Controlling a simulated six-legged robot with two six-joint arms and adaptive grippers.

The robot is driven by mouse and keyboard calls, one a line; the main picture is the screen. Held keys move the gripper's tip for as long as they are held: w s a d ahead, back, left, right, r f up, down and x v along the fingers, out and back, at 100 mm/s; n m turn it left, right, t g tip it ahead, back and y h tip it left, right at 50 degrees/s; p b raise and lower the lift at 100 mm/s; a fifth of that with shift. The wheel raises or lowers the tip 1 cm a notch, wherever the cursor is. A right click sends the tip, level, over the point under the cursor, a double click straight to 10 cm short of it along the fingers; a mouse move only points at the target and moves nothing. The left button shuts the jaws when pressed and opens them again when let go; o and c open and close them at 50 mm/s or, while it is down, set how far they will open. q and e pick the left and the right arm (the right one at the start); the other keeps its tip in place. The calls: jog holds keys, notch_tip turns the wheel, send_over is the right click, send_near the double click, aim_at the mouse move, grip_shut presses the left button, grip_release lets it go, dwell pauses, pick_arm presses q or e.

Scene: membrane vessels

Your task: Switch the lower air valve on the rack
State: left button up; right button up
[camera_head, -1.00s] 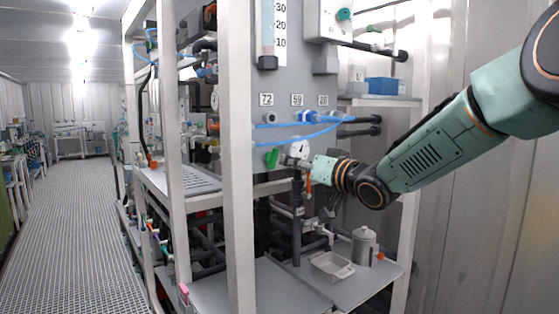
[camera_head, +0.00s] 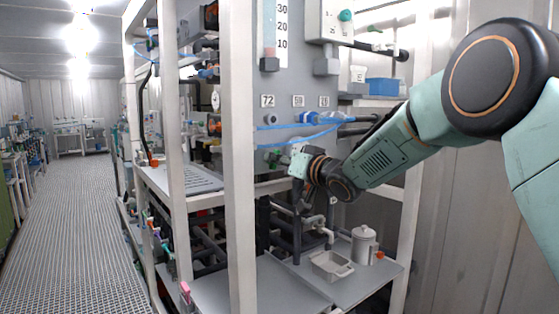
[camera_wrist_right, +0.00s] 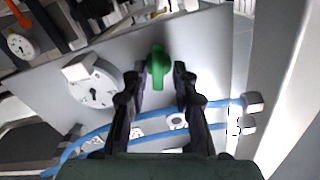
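A green valve handle (camera_wrist_right: 158,68) sticks out from the grey rack panel in the right wrist view. A white round gauge (camera_wrist_right: 94,90) sits beside the left finger. My left gripper is not in view.
Blue air hoses (camera_head: 295,140) cross the panel just above the gripper. A white rack post (camera_head: 238,180) stands to the left. A lower shelf holds a grey tray (camera_head: 331,266) and a lidded canister (camera_head: 363,245). The grated aisle floor (camera_head: 75,230) is clear.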

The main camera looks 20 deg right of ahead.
jog(key=shift+d, duration=0.15)
grip_shut()
jog(key=shift+n+p, duration=0.3)
jog(key=shift+n, duration=0.6)
jog(key=shift+o, duration=1.3)
grip_release()
jog(key=shift+w, duration=0.1)
jog(key=v, duration=1.2)
